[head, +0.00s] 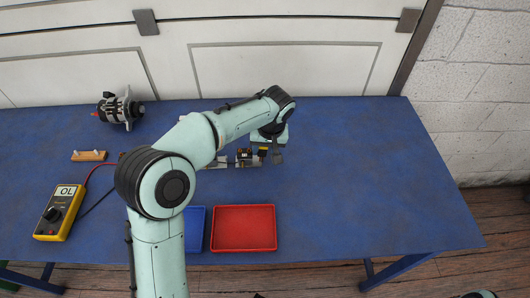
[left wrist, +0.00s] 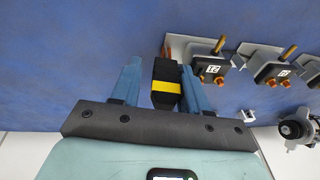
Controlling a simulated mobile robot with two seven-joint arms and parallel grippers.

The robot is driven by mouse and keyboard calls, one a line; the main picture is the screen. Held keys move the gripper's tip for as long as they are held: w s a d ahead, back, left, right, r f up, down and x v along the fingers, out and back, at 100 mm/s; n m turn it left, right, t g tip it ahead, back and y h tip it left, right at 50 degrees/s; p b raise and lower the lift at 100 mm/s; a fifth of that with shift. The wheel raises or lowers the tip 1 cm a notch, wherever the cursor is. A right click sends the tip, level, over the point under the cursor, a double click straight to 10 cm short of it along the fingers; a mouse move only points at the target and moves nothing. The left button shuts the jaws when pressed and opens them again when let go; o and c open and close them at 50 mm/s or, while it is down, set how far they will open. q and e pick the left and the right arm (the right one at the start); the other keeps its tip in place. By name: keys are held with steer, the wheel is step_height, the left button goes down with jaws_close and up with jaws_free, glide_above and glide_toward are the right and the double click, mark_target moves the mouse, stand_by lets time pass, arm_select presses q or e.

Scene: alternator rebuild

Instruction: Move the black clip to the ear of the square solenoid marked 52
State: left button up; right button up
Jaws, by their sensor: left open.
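The black clip (left wrist: 166,88), with a yellow band, stands between the spread fingers of my left gripper (left wrist: 163,88) in the left wrist view. Its far end is by the left end of a grey metal bracket. Just right of the clip, a dark square solenoid (left wrist: 208,64) has a white label, brass nuts and a copper post. A second labelled solenoid (left wrist: 273,72) stands further right. The labels are too small to read surely. In the head view my left gripper (head: 270,152) is over the bracket row and partly hides it. My right gripper is not in view.
A blue tray (head: 194,230) and a red tray (head: 243,229) lie at the table's front. A yellow multimeter (head: 60,213) and a small wooden block (head: 89,156) lie left. An alternator (head: 120,108) stands at the back left. The right of the blue table (head: 385,180) is clear.

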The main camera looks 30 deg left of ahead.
arm_select(q)
steer(key=c, duration=0.5)
steer(key=shift+c, duration=0.4)
steer(key=p+v, duration=0.1)
steer(key=v, duration=0.1)
steer(key=a+p+v, duration=0.1)
steer(key=p+v, duration=0.1)
steer(key=shift+w+d+r, duration=0.15)
steer(key=shift+w+r, duration=0.05)
steer(key=shift+w, duration=0.05)
steer(key=shift+f, duration=0.1)
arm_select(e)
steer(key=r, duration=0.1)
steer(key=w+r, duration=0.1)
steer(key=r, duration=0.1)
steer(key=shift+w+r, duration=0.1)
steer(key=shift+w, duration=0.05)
arm_select(q)
steer(key=shift+s, duration=0.1)
